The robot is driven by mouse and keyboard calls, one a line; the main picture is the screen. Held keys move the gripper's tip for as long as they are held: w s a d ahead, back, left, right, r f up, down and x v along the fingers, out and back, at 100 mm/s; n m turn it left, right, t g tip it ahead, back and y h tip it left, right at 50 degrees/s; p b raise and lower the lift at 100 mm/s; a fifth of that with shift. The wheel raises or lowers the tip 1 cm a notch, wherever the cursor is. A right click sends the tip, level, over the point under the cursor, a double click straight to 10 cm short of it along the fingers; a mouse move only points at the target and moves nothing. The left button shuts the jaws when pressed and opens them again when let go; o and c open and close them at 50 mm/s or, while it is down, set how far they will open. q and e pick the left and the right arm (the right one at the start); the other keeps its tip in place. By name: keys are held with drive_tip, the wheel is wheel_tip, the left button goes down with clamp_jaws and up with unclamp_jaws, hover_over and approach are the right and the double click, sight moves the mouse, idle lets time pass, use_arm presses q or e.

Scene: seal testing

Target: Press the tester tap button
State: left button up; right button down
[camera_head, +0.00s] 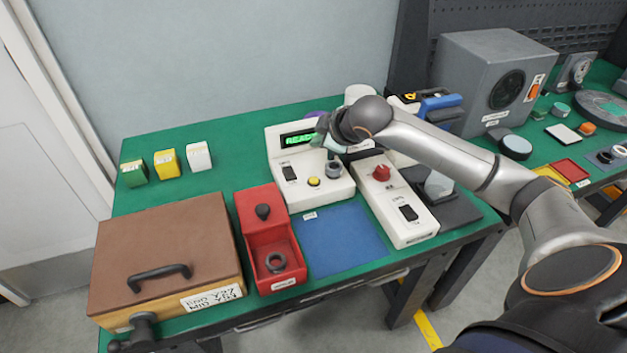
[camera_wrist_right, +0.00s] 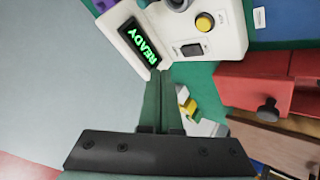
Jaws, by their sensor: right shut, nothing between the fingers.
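The tester (camera_head: 292,195) is a white unit on the green bench, with a lit green READY display (camera_head: 298,139), a black rocker switch (camera_head: 290,173), a yellow round button (camera_head: 314,182) and a grey round fitting (camera_head: 334,169). The yellow button also shows in the right wrist view (camera_wrist_right: 204,22), clear and uncovered. My right gripper (camera_head: 322,141) is shut and empty, above the back of the tester beside the display. Its closed fingers (camera_wrist_right: 158,80) show in the right wrist view, apart from the button. My left gripper is not in view.
A red tray (camera_head: 256,222) with a black knob and a dark ring stands left of a blue mat (camera_head: 345,238). A white box with a red knob (camera_head: 381,173) stands right of the tester. A brown-lidded case (camera_head: 150,240) is at front left. My right arm crosses the right side.

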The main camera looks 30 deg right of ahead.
sight(314, 180)
wheel_tip(314, 180, down, 5)
drive_tip(key=b, duration=0.6)
drive_tip(key=shift+r, duration=0.1)
wheel_tip(314, 180, down, 2)
drive_tip(key=b, duration=0.2)
drive_tip(key=shift+b, duration=0.35)
drive_tip(key=shift+f, duration=0.95)
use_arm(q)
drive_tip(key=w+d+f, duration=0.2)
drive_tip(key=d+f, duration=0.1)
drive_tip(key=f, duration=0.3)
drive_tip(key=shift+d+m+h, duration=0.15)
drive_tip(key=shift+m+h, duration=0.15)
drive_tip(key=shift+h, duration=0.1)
use_arm(e)
drive_tip(key=shift+f, duration=0.1)
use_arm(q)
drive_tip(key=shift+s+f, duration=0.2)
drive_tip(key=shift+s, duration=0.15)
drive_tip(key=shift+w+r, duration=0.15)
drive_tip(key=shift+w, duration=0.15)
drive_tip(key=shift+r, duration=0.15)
use_arm(e)
drive_tip(key=shift+f, duration=0.1)
